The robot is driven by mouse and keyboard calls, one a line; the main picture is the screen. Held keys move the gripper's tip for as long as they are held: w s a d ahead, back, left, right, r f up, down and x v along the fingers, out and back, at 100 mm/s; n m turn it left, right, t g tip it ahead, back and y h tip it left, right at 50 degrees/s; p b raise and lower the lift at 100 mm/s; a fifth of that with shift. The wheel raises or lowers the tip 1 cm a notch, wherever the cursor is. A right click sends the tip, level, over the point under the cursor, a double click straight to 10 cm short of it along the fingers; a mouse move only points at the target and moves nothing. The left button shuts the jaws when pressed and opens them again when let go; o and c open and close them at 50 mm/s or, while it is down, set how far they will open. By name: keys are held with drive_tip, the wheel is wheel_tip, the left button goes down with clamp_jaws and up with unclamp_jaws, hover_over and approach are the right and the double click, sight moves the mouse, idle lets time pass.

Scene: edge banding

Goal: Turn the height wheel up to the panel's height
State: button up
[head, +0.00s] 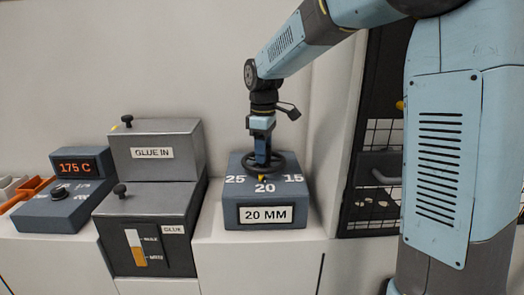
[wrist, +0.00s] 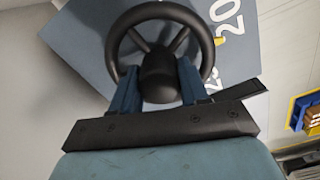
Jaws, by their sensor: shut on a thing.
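The height wheel (head: 276,163) is a dark spoked handwheel on top of a blue-grey box (head: 234,192). The box top carries the marks 25, 20 and 15, and a plate (head: 266,214) on its front reads 20 MM. A small yellow pointer (head: 262,179) at the wheel's front edge sits by the 20. My gripper (head: 263,157) points straight down onto the wheel. In the wrist view my gripper (wrist: 158,88) has its two blue fingers shut on the hub of the wheel (wrist: 124,47). No panel can be made out.
Left of the box stand a grey glue unit (head: 155,140) labelled GLUE IN, with black knobs, and a control box (head: 52,206) reading 175 C. An orange tray (head: 27,192) is at the far left. A dark mesh-front cabinet (head: 372,190) is close on the right.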

drive_tip(key=m, duration=0.5)
drive_tip(key=shift+w, duration=0.1)
drive_tip(key=shift+m, duration=2.4)
drive_tip(key=shift+r, duration=0.1)
drive_tip(key=o, duration=1)
drive_tip(key=shift+o, duration=0.2)
wheel_tip(320, 180, up, 14)
drive_tip(key=shift+f, duration=0.25)
